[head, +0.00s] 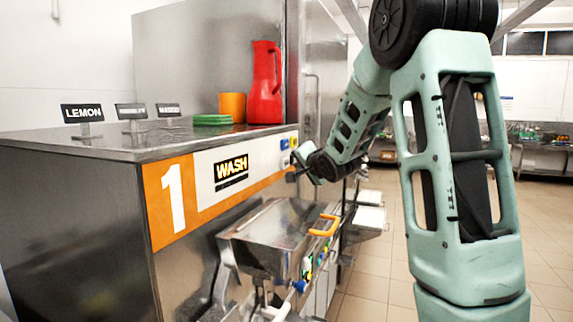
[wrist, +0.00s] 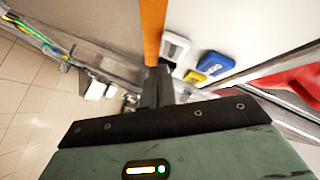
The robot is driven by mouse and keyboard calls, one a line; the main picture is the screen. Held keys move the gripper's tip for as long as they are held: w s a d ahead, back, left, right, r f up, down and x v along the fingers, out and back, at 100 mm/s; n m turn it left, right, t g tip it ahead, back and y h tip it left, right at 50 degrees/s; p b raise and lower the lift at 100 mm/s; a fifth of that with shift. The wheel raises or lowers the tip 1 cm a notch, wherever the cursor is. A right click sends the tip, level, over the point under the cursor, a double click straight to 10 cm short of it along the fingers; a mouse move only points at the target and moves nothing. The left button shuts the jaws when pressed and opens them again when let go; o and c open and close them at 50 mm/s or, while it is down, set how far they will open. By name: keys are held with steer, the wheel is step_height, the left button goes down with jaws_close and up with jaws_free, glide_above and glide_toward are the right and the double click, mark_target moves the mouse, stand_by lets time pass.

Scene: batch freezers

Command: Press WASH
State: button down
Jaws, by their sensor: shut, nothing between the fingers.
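A black label reading WASH (head: 231,171) is on the white front panel of the machine marked 1 (head: 173,199). At the panel's right end is a small blue piece (head: 284,144). The wrist view shows a blue button (wrist: 215,63), a yellow button (wrist: 196,76) and a white-framed grey button (wrist: 175,48) close together. No lettering on them is legible. My gripper (head: 291,176) is shut and empty at the panel's right end. In the wrist view its dark fingertips (wrist: 158,76) are just beside the grey and yellow buttons; I cannot tell whether they touch.
A red jug (head: 265,85), an orange cup (head: 232,106) and green discs (head: 212,120) stand on the machine's top. A metal hopper with an orange handle (head: 324,225) juts out below the panel. Open tiled floor lies to the right.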

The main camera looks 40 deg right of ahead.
steer(key=s, duration=0.1)
steer(key=s+d+p, duration=0.1)
steer(key=s, duration=0.2)
steer(key=shift+s+d, duration=0.1)
steer(key=shift+d, duration=0.3)
steer(key=shift+s, duration=0.1)
stand_by(0.7)
